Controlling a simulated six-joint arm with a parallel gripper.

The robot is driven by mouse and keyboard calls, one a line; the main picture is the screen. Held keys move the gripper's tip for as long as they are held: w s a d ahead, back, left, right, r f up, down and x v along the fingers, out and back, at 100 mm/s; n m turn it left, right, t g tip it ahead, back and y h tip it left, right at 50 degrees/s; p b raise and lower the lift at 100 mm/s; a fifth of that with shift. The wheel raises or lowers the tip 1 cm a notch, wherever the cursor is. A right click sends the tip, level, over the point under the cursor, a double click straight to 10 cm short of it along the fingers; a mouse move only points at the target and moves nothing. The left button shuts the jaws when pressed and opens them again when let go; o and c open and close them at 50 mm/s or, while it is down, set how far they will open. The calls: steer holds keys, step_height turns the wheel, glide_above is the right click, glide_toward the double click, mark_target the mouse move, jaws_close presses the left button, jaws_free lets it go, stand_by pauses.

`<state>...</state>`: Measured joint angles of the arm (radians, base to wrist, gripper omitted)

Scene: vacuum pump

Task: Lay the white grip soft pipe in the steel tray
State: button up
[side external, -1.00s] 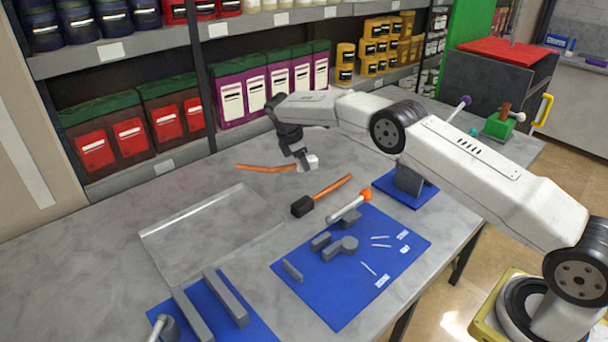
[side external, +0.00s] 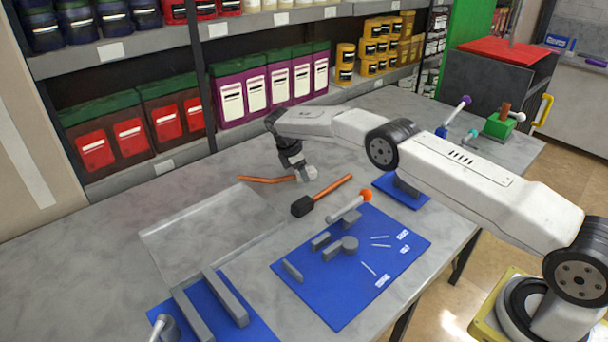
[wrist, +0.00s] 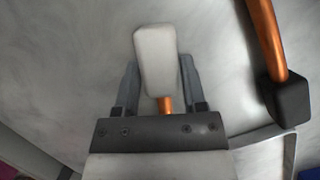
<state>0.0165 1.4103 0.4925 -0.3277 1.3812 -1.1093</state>
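The white grip soft pipe is a bent orange pipe (side external: 266,180) with a pale grip at its right end. My gripper (side external: 304,176) is shut on that grip. In the wrist view the white grip (wrist: 156,62) lies between my fingers (wrist: 158,88), with a short piece of orange below it; the rest of the pipe is hidden by my gripper. The pipe points left in the side view. I cannot tell how high it is above the table. The steel tray (side external: 165,233), shallow and glassy-looking, lies empty in front and to the left of the pipe.
An orange pipe with a black grip (side external: 303,206) lies close in front of my gripper; its grip also shows in the wrist view (wrist: 288,98). A blue mat (side external: 340,305) with grey parts lies right of the tray. Shelves of bins (side external: 270,87) stand behind the table.

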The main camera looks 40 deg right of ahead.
steer(key=shift+o, duration=1.4)
steer(key=shift+r, duration=0.2)
steer(key=shift+v, duration=3.7)
steer(key=shift+r, duration=0.15)
